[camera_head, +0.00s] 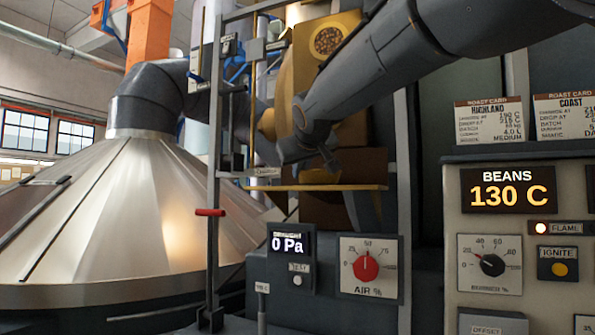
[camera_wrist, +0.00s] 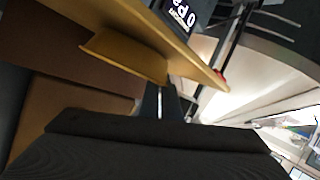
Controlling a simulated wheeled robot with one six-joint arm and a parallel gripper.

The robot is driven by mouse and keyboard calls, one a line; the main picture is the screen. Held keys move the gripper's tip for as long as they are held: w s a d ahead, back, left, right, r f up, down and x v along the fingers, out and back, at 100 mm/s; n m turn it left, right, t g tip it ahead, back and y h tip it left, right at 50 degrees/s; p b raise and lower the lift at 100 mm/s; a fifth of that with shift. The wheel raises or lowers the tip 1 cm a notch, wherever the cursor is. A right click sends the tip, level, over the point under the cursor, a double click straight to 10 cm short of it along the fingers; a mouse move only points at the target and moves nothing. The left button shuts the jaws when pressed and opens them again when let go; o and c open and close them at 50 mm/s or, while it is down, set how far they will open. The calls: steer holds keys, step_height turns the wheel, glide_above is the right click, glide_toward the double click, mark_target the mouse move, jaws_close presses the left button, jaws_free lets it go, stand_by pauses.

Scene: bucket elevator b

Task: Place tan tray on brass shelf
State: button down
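The brass shelf (camera_head: 350,187) is a thin, level yellow strip in the middle of the head view. In the wrist view, which is upside down, the shelf (camera_wrist: 185,55) runs slantwise across the top. A small tan piece, seemingly the tan tray (camera_head: 318,177), shows just above the shelf under my gripper (camera_head: 330,163). In the wrist view the tan tray (camera_wrist: 122,55) lies along the shelf; I cannot tell whether it touches. My gripper's dark fingers (camera_wrist: 161,103) point toward the shelf, with a thin light gap between them. Whether they hold the tray is unclear.
A grey upright post (camera_head: 213,150) with a red handle (camera_head: 210,212) stands left of the shelf. Below the shelf are a 0 Pa display (camera_head: 290,244) and a red AIR dial (camera_head: 366,266). A control panel (camera_head: 520,235) stands at right, a large metal cone (camera_head: 130,220) at left.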

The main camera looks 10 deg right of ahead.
steer(key=shift+f, duration=0.25)
steer(key=c, duration=1.9)
jaws_free()
steer(key=b+v, duration=0.2)
steer(key=v, duration=0.5)
steer(key=shift+s+r, duration=0.15)
steer(key=shift+s, duration=0.25)
steer(key=shift+a, duration=0.1)
